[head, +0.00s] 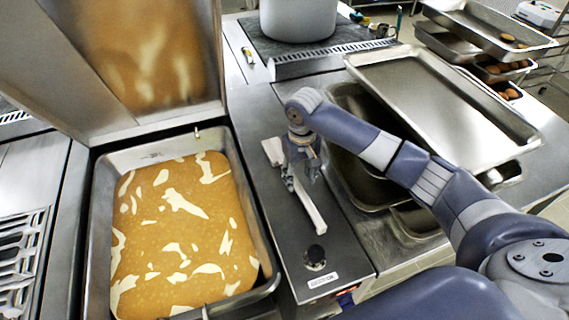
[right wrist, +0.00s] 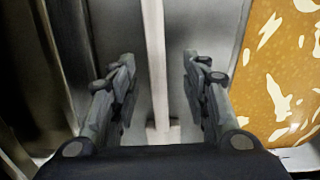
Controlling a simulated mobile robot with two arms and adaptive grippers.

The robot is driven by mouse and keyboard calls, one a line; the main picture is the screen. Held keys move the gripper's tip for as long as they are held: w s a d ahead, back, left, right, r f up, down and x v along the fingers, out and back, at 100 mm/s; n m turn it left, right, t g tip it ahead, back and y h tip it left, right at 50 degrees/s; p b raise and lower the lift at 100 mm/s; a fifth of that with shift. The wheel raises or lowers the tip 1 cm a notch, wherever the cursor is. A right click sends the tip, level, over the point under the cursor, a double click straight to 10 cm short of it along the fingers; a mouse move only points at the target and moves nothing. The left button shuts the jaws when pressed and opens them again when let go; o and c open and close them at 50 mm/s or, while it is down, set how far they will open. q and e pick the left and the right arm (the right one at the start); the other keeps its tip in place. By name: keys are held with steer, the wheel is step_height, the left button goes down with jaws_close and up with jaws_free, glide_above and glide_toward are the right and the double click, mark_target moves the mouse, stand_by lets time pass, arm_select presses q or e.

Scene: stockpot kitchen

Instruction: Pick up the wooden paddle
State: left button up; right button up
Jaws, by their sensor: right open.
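The paddle (head: 313,212) is a long, pale, whitish bar with a short crosspiece at its far end. It lies on the steel counter strip between the cooking pan and the sink. My right gripper (head: 302,181) points down over its middle and hides part of it. In the right wrist view the paddle's shaft (right wrist: 154,45) runs between the two open fingers (right wrist: 159,65), with a visible gap on each side. The crosspiece (right wrist: 163,133) shows near my palm. I cannot tell how high the fingertips are above the counter. My left gripper is not in view.
A deep pan (head: 103,205) of orange-brown food with pale pieces is on the left, its lid (head: 90,60) raised. A sink with a large tray (head: 440,95) lies right. A big pot (head: 298,18) stands at the back. A black knob (head: 315,254) sits near the paddle's near end.

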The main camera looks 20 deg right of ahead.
mark_target(300, 188)
steer(key=shift+d+f, duration=0.1)
steer(key=shift+f, duration=0.3)
step_height(300, 188, down, 4)
steer(key=shift+d+f+p, duration=0.15)
steer(key=shift+f+p, duration=0.05)
steer(key=shift+p, duration=0.85)
steer(key=shift+f, duration=0.2)
steer(key=shift+w, duration=0.1)
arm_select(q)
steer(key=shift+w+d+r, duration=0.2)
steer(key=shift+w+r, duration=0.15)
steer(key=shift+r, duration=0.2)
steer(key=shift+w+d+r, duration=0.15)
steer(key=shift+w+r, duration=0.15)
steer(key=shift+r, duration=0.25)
arm_select(e)
jaws_close()
